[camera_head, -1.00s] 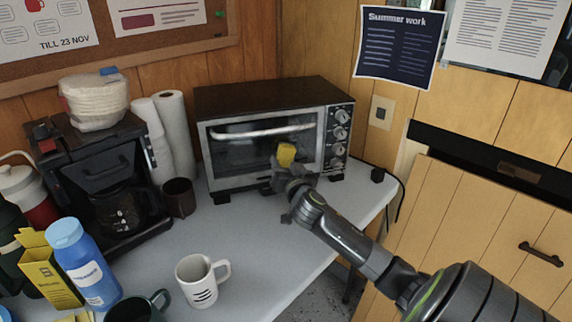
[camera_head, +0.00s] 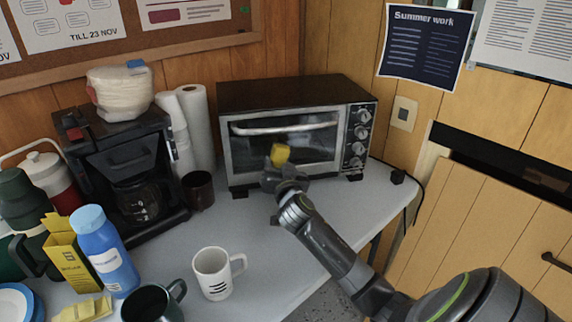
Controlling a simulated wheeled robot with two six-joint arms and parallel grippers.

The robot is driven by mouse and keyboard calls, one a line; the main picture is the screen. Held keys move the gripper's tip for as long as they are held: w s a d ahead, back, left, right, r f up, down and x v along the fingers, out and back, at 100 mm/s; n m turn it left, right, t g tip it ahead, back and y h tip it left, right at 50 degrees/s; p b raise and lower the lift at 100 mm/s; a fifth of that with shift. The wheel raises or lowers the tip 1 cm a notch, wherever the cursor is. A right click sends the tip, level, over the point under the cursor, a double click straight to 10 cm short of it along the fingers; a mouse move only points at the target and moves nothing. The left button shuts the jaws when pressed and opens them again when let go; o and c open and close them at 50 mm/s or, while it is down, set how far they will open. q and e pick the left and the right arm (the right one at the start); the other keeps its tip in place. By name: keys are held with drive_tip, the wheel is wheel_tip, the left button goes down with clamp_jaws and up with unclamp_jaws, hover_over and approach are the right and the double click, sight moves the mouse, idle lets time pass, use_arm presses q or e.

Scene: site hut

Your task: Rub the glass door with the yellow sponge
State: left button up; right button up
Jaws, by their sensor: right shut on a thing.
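The yellow sponge (camera_head: 281,154) is held in my right gripper (camera_head: 279,166), which is shut on it. The sponge is in front of the lower middle of the glass door (camera_head: 310,147) of the toaster oven (camera_head: 290,95). I cannot tell whether the sponge touches the glass. The door is closed, with a pale bar handle (camera_head: 283,127) across its top. My right arm comes in from the lower right and hides part of the table. My left gripper is not in view.
A coffee maker (camera_head: 118,170), paper towel roll (camera_head: 198,125) and dark brown mug (camera_head: 198,189) stand left of the oven. A white mug (camera_head: 215,272), dark green mug (camera_head: 152,303) and blue bottle (camera_head: 104,252) stand nearer. The table (camera_head: 262,250) is clear between the white mug and my arm.

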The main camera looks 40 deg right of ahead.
drive_tip(key=shift+w+a+b, duration=0.1)
drive_tip(key=shift+w+a, duration=0.15)
drive_tip(key=shift+a, duration=0.4)
drive_tip(key=shift+w+a+b, duration=0.1)
drive_tip(key=shift+w+a, duration=0.2)
drive_tip(key=shift+a, duration=0.35)
drive_tip(key=shift+w+a+b, duration=0.1)
drive_tip(key=shift+w+a, duration=0.15)
drive_tip(key=shift+a, duration=0.4)
drive_tip(key=shift+s, duration=0.1)
drive_tip(key=p, duration=0.2)
approach(261, 160)
drive_tip(key=shift+d+r, duration=0.1)
drive_tip(key=shift+v, duration=1.4)
